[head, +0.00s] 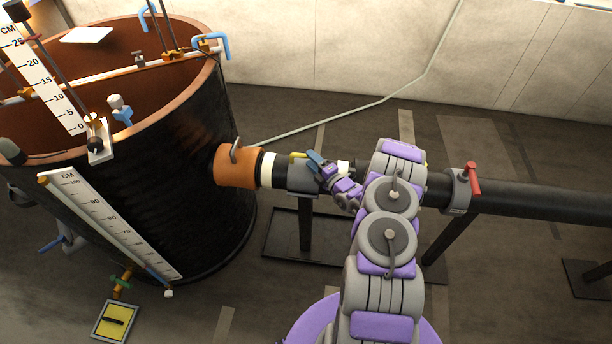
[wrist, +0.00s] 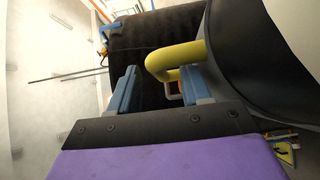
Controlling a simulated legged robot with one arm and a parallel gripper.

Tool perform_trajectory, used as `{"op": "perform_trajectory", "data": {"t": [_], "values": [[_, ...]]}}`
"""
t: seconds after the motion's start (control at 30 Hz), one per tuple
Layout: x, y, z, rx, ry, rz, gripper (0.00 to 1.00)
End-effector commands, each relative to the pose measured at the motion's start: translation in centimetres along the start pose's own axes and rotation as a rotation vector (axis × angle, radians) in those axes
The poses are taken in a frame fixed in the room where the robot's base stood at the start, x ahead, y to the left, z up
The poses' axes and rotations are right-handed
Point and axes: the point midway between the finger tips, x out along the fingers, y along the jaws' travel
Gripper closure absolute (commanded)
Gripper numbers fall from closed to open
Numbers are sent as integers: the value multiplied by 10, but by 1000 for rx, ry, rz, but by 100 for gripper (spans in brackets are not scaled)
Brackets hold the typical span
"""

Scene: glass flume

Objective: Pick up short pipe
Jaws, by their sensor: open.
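A short dark grey pipe section (head: 299,176) with white bands at its ends lies in the pipe line, right of an orange collar (head: 236,167). A yellow bent handle (head: 297,155) rises from it. My gripper (head: 316,158) is at the top of this section, just right of the handle. In the wrist view, my gripper (wrist: 160,82) is open, and the yellow handle (wrist: 172,58) reaches in from the right past the right finger into the gap. The dark pipe surface (wrist: 232,60) fills the right side. I cannot tell whether the fingers touch the handle.
A large black tank (head: 160,170) with a copper-coloured inside stands at left. A long black pipe (head: 550,202) runs right, with a red-handled clamp (head: 462,188). Dark stands (head: 306,225) support the line. A yellow square plate (head: 115,321) lies on the floor. Floor behind the pipe is mostly clear.

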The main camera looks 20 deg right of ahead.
Motion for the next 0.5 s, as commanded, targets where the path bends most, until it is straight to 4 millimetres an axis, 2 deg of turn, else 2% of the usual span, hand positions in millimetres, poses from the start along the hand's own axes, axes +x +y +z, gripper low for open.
{"op": "perform_trajectory", "data": {"t": [0.03, 0.2, 0.5], "values": [[9, -1, -2, -2, 6, 2, 52], [32, 1, -3, -7, 5, 4, 52], [38, 1, -1, 0, 2, 3, 52]]}}
